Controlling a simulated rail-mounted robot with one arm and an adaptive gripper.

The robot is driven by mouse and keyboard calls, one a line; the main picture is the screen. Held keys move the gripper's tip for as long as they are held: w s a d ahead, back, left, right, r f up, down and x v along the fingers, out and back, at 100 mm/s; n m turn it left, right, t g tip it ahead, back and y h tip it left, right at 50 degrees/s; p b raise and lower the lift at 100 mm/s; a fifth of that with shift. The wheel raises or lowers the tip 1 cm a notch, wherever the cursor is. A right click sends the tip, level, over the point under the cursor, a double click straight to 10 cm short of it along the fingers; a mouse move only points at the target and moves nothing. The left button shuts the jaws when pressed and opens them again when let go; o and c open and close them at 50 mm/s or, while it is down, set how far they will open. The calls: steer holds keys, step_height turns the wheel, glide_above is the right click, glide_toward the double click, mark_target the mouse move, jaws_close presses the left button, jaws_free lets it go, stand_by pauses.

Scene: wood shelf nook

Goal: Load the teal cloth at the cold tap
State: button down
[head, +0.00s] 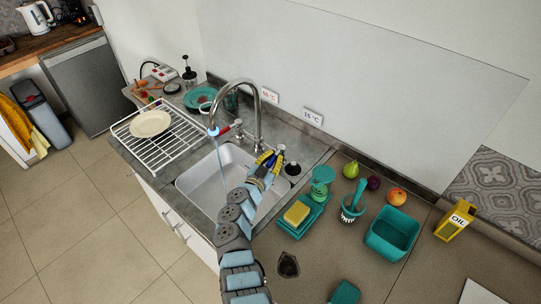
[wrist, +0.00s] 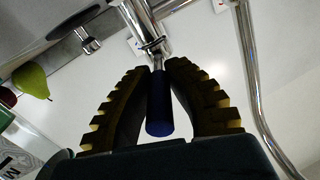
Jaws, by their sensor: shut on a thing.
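My gripper (head: 268,160) is at the right side of the tap (head: 258,112) over the sink. In the wrist view its ribbed fingers (wrist: 160,75) are closed around a dark blue tap lever (wrist: 159,112). The lever joins a chrome body (wrist: 148,30). A red lever (head: 226,129) is on the tap's left side. The spout end shows a blue ring (head: 213,132), and a thin pale stream runs down from it into the sink (head: 212,182). A teal piece (head: 345,293), perhaps the cloth, lies at the bottom edge, partly cut off.
Wall signs read 60 °C (head: 270,95) and 15 °C (head: 312,117). A wire rack (head: 180,150) with a plate (head: 150,124) is left of the sink. A sponge (head: 297,213), a teal tub (head: 393,234) and an oil can (head: 456,220) stand right.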

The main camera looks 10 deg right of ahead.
steer(key=shift+r, duration=0.25)
steer(key=c, duration=1)
jaws_free()
steer(key=shift+f, duration=0.1)
steer(key=shift+s, duration=0.1)
steer(key=shift+s+a+f, duration=0.15)
steer(key=shift+s+a, duration=0.2)
steer(key=shift+a, duration=0.1)
steer(key=shift+s+a, duration=0.4)
steer(key=shift+s, duration=0.2)
steer(key=v, duration=0.9)
steer(key=shift+a, duration=0.15)
